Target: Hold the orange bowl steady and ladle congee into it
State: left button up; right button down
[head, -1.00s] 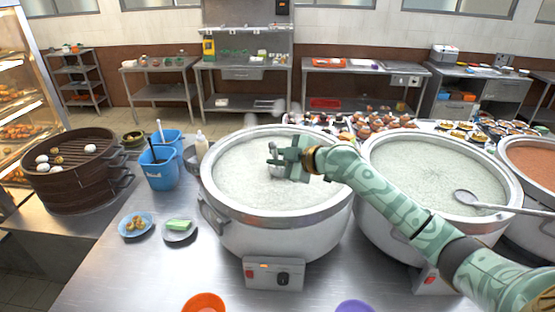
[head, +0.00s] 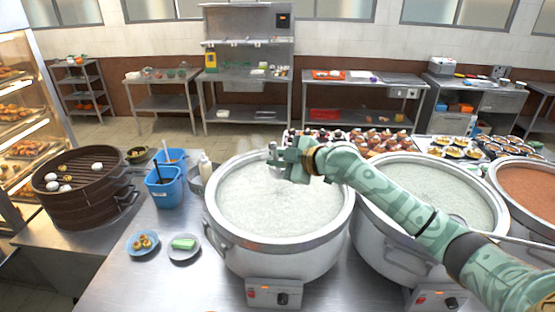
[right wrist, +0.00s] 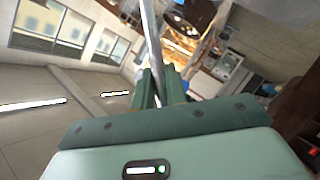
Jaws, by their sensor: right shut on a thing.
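The near-left stockpot (head: 278,262) stands on the steel counter, full of white congee (head: 275,208). My right gripper (head: 276,157) is over the far part of this pot, close to its back rim. In the right wrist view its fingers (right wrist: 158,90) are shut on a thin metal handle (right wrist: 150,35), which looks like the ladle's. The ladle's bowl cannot be made out, so I cannot tell whether it holds congee. The orange bowl is outside the current views. My left gripper is not in view.
A second congee pot (head: 430,190) and a pot of reddish-brown food (head: 535,165) stand to the right. Blue containers (head: 164,187), a steamer basket (head: 80,188) and two small plates (head: 184,246) are on the left.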

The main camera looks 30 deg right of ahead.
dwell(0.3)
jog(key=shift+t+b, duration=0.4)
jog(key=shift+b, duration=0.35)
jog(key=shift+n+t+b, duration=0.4)
jog(key=shift+n+b, duration=0.3)
jog(key=shift+b, duration=0.4)
